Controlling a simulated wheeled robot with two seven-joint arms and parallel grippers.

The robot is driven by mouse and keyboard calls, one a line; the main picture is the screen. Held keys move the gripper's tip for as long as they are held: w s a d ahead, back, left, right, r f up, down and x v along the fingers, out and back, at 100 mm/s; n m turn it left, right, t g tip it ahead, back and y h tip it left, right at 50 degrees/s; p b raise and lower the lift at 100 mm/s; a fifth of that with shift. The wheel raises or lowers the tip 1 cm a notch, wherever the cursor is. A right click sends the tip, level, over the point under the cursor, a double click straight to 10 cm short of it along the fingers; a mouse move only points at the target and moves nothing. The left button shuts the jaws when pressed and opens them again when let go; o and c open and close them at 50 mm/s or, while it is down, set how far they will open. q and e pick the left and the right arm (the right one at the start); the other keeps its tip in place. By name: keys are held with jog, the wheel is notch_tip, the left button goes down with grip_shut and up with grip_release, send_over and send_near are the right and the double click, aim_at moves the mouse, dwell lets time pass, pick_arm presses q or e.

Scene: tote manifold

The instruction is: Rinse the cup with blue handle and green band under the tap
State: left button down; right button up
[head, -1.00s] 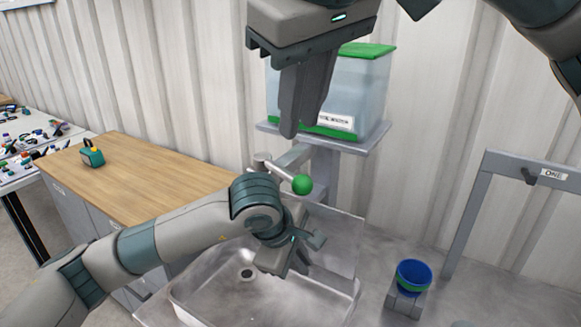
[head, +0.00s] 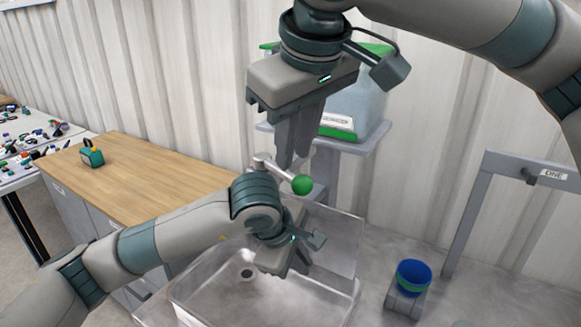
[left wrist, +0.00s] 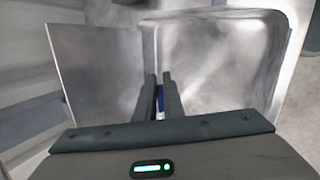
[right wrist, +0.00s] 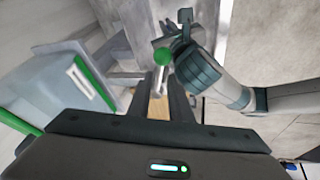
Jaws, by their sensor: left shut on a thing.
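My left gripper (head: 300,268) is over the steel sink and shut on a narrow blue thing (left wrist: 160,100), seen between its fingers in the left wrist view. Only a sliver shows, with a pale patch, so I cannot tell whether it is the cup's handle. The tap lever (head: 278,171) ends in a green ball (head: 302,184), which also shows in the right wrist view (right wrist: 162,57). My right gripper (head: 290,160) points down close to the lever, fingers apart and empty. Contact cannot be told. The sink (head: 215,300) has a drain and no visible water.
A blue cup with a green band (head: 413,277) stands on a small grey stand right of the sink. A green-lidded water tank (head: 350,110) sits on a shelf behind the tap. A grey frame labelled "ONE" (head: 470,210) is at right. A wooden counter (head: 150,175) is left.

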aim_at(290, 174)
jog(key=shift+x, duration=2.7)
grip_shut()
